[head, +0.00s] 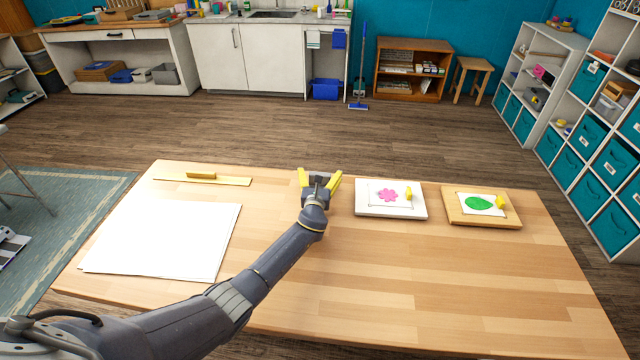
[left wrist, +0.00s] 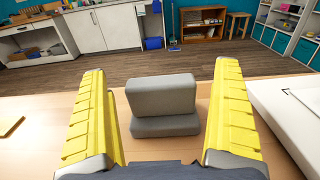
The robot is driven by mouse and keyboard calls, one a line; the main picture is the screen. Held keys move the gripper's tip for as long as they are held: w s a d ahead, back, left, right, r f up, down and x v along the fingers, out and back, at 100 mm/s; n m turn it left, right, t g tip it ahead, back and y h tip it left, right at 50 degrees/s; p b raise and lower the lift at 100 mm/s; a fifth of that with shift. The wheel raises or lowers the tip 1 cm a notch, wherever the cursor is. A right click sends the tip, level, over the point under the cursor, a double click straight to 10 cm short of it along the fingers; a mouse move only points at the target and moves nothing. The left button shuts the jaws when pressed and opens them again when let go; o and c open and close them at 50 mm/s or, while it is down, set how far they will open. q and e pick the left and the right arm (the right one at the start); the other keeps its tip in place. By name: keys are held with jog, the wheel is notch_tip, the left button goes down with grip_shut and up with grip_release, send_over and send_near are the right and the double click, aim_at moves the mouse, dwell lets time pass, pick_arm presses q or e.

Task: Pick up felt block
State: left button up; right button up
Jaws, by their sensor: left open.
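A grey felt block (left wrist: 162,105) shows in the left wrist view as an upper slab above a wider lower slab on the wooden table. It stands between the two yellow fingers of my left gripper, with a gap on each side. My left gripper (head: 320,176) is open near the far edge of the table, its fingers pointing away from me. In the head view, the gripper hides much of the felt block. My right gripper is in neither view.
On the wooden table (head: 400,290), white sheets (head: 165,240) and a yellow strip with a small handle (head: 202,175) lie left. A white board with a pink flower (head: 365,210) and a wooden board with a green leaf (head: 455,216) lie right. The near right is clear.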

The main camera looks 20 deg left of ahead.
aim_at(320, 174)
pick_arm(q)
jog(key=shift+w, duration=0.25)
jog(key=c, duration=1.3)
jog(key=shift+r, duration=0.15)
jog(key=shift+c, duration=0.2)
notch_tip(320, 174, up, 20)
jog(key=o, duration=0.7)
jog(key=shift+c, duration=0.2)
jog(key=c, duration=1)
